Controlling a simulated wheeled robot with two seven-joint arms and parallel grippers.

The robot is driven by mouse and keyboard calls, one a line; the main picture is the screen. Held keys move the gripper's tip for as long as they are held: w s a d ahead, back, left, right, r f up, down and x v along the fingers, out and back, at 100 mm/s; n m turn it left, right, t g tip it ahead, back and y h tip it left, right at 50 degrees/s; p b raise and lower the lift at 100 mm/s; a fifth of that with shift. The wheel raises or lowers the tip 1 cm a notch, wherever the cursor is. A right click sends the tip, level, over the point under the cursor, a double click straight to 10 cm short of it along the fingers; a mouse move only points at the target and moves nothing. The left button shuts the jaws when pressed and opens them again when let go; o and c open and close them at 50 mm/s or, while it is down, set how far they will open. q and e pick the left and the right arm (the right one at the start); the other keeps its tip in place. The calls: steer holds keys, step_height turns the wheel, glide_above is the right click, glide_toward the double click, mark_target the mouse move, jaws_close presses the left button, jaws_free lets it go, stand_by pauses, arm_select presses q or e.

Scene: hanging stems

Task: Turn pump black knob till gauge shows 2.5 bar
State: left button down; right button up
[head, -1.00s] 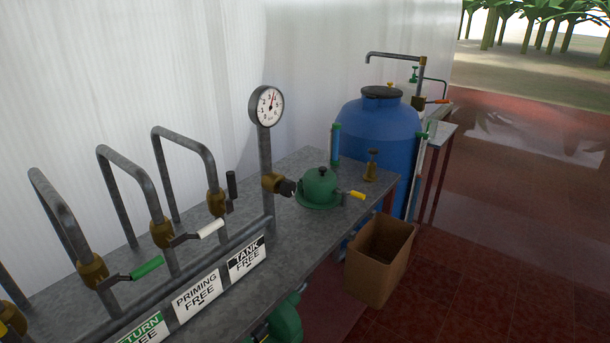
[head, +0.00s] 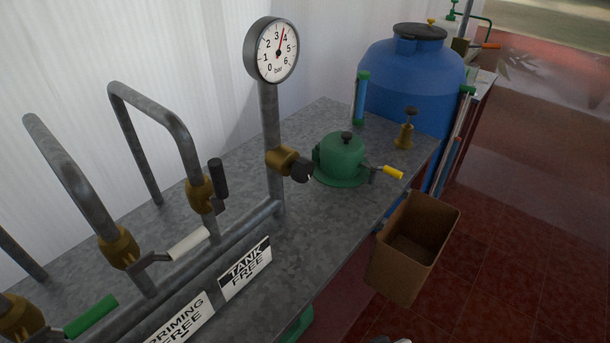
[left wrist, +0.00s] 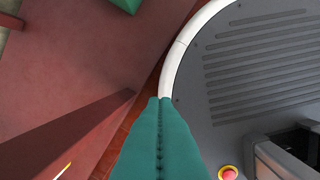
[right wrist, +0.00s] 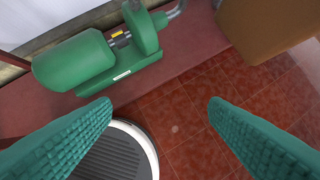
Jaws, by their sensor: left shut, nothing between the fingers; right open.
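The round white gauge (head: 277,52) stands on a grey pipe above the bench. Its red needle points up and slightly right, between 3 and 4 bar. Below it, a black knob (head: 301,172) sits on the end of a brass valve (head: 283,160), facing right. Neither gripper shows in the head view. My left gripper (left wrist: 153,100) is shut and empty, low beside my grey base. My right gripper (right wrist: 160,104) is open and empty above the red floor. A green pump (right wrist: 88,60) lies beyond its left finger, not touched.
A green filter housing (head: 341,158) with a yellow-handled valve stands just right of the knob. Pipes and lever valves crowd the left of the bench (head: 310,240).

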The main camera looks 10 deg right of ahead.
steer(key=w+a+r+n+t+y, duration=0.1)
steer(key=w+a+r, duration=0.1)
steer(key=w+r, duration=0.1)
steer(key=w+a+r+n+t+y, duration=0.1)
steer(key=w+a+r+t+y, duration=0.1)
steer(key=r, duration=0.4)
steer(key=w+a+r+n+t+y+b, duration=0.1)
steer(key=w+a+r, duration=0.2)
steer(key=w+r, duration=0.1)
steer(key=shift+w+a+r+n, duration=0.1)
steer(key=shift+a+r+n, duration=0.25)
steer(key=shift+r, duration=0.2)
steer(key=w+a+r+n+t+y, duration=0.1)
steer(key=w+a+r+n+y, duration=0.35)
steer(key=r, duration=0.35)
steer(key=t+y+p, duration=0.2)
steer(key=y, duration=0.2)
glide_toward(308, 172)
steer(key=x, duration=1)
steer(key=shift+w+a, duration=0.2)
steer(key=shift+a, duration=0.05)
arm_select(q)
steer(key=shift+s+d+r, duration=0.25)
steer(key=shift+r, duration=0.1)
arm_select(e)
steer(key=c, duration=0.9)
steer(key=shift+c, duration=0.2)
